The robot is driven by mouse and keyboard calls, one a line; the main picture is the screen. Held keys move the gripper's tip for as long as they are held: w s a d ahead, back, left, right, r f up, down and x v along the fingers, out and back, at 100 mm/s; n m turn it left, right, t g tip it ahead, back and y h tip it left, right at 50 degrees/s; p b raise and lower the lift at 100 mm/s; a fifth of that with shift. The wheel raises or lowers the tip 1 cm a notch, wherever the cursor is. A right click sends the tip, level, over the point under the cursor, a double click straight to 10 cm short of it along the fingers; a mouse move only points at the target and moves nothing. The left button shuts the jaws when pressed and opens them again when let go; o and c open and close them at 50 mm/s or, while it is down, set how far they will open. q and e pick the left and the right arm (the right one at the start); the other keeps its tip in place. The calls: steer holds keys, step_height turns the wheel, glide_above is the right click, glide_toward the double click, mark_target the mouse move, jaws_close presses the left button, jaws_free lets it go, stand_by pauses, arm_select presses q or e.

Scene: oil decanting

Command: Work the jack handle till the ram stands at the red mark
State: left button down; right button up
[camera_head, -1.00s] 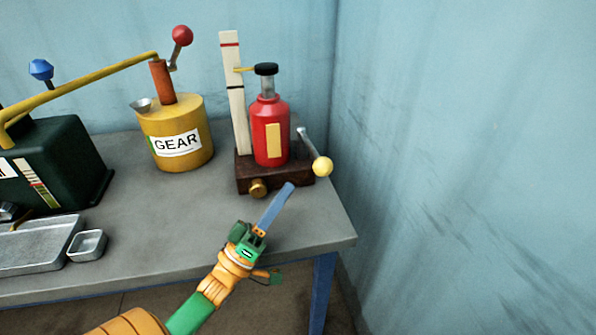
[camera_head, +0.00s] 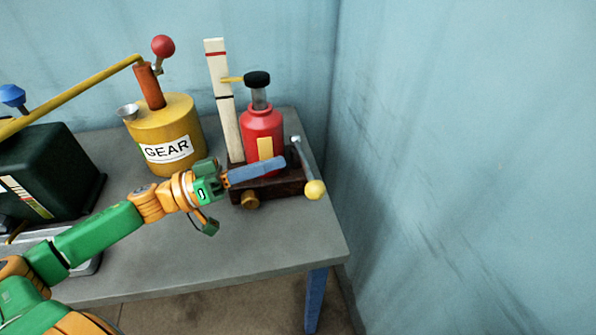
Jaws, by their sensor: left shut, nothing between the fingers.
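The red bottle jack (camera_head: 262,126) stands on a dark wooden base (camera_head: 284,187) near the table's right end. Its ram (camera_head: 259,98) is grey with a black cap (camera_head: 257,79). A yellow pointer (camera_head: 232,80) reaches from it to the white upright scale (camera_head: 228,121), below the red mark (camera_head: 215,54) and above a black line. The jack handle (camera_head: 304,163) slopes down to the right and ends in a yellow ball (camera_head: 315,190). My left gripper (camera_head: 284,162) is shut and empty, its blue fingers in front of the jack's lower body, left of the handle. My right gripper is out of view.
A brass knob (camera_head: 250,201) sticks out of the base's front. A yellow GEAR can (camera_head: 190,112) with a red-balled crank (camera_head: 163,46) stands to the left. A dark green box (camera_head: 60,165) is farther left. The table front (camera_head: 220,245) is bare; a blue wall (camera_head: 450,150) closes the right.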

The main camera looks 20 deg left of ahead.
mark_target(306, 166)
arm_select(q)
steer(key=p+x, duration=0.2)
steer(key=x, duration=0.5)
steer(key=f, duration=0.1)
steer(key=s+f, duration=0.2)
steer(key=shift+f, duration=0.3)
steer(key=shift+d, duration=0.1)
